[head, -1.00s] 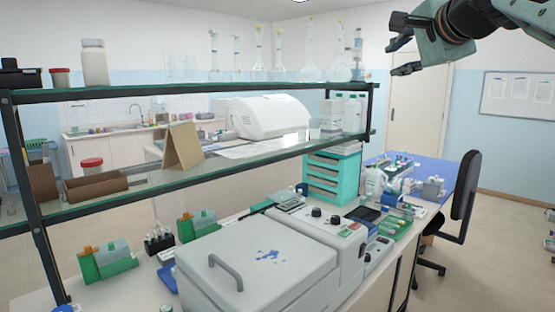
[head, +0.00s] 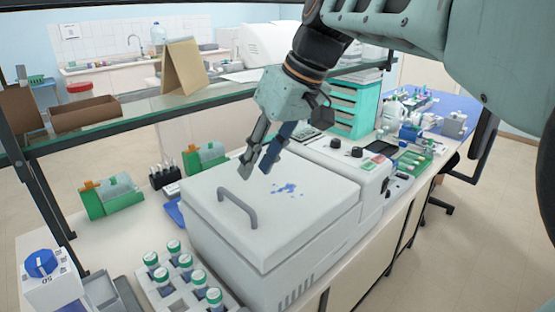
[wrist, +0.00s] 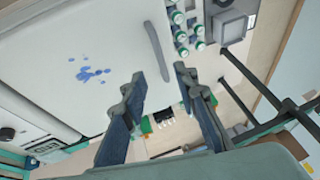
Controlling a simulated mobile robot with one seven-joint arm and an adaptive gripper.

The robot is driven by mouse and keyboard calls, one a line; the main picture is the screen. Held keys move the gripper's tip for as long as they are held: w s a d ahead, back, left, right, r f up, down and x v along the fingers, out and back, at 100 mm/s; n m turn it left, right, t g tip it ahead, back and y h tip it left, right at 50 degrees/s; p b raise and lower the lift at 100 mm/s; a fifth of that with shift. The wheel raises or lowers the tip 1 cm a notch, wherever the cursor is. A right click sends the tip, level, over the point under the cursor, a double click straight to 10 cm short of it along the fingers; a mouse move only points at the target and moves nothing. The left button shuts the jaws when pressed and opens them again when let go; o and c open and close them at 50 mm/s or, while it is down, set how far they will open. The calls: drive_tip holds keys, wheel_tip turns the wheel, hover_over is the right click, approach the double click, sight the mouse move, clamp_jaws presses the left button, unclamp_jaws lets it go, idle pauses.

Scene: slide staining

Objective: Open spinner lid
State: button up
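The spinner (head: 300,262) is a light grey box on the bench with a closed lid (head: 262,195). The lid has blue stains and a grey bar handle (head: 238,206) near its left edge. My gripper (head: 254,168) is open above the lid, up and a little right of the handle, with nothing between its fingers. In the wrist view the fingers (wrist: 158,78) are spread apart. The handle (wrist: 158,52) shows just beyond the fingertips there, apart from them, in line with the gap.
A rack of green-capped vials (head: 185,275) stands in front of the spinner's left side. A blue-knobbed device (head: 48,280) is at the lower left. Green holders (head: 112,197) stand behind to the left. A glass shelf (head: 150,105) with a dark frame runs behind the spinner.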

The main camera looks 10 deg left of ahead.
sight(239, 200)
drive_tip(key=x, duration=0.9)
drive_tip(key=shift+c, duration=0.4)
drive_tip(key=shift+w, duration=0.1)
clamp_jaws()
